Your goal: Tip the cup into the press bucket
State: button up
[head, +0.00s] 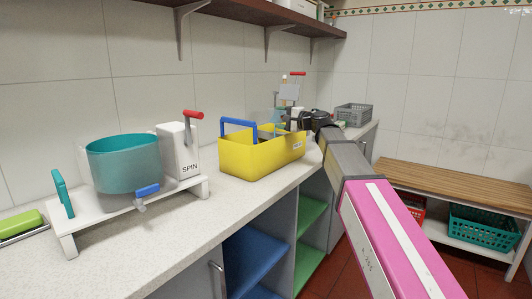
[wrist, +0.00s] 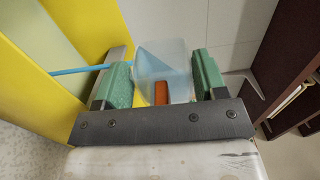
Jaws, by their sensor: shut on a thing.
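In the wrist view, my gripper (wrist: 163,72) is shut on a translucent pale-blue cup (wrist: 152,58), held between two green finger pads. An orange-brown patch shows at the cup, and a light-blue rod (wrist: 78,70) lies to its left. In the head view, my gripper is partly hidden at the far end of the yellow caddy (head: 255,156). A teal bucket (head: 124,165) sits on a white stand (head: 120,212), beside a white box marked SPIN (head: 184,150) with a red handle. A second red-handled device (head: 297,74) stands behind the caddy, mostly hidden; I cannot tell whether it has a bucket.
The caddy's yellow wall (wrist: 82,28) is close on the left in the wrist view. A green-handled item (head: 20,223) lies at the counter's left. A grey crate (head: 353,114) stands at the far end. The front counter strip (head: 235,195) is clear. A shelf (head: 240,15) hangs above.

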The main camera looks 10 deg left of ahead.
jog(key=shift+s+a+n, duration=0.1)
jog(key=shift+s+n, duration=0.05)
jog(key=shift+n, duration=0.55)
dwell(0.5)
jog(key=m, duration=0.2)
jog(key=w+m, duration=0.1)
jog(key=shift+w+d+m, duration=0.1)
jog(key=shift+d+m, duration=0.15)
jog(key=shift+m, duration=0.05)
jog(key=shift+w+d+f+m, duration=0.15)
jog(key=shift+w+d+m, duration=0.1)
jog(key=shift+w+m, duration=0.4)
jog(key=m, duration=0.3)
jog(key=m+b, duration=0.1)
jog(key=m, duration=0.1)
jog(key=shift+w+d+f, duration=0.2)
jog(key=shift+w+f, duration=0.15)
jog(key=shift+w, duration=0.05)
jog(key=w+d+m+b, duration=0.2)
jog(key=w+d+m, duration=0.1)
jog(key=w+m, duration=0.5)
jog(key=shift+m, duration=0.55)
jog(key=shift+s+r, duration=0.2)
jog(key=shift+r, duration=1.1)
jog(key=shift+s+r, duration=0.2)
jog(key=shift+r, duration=1.1)
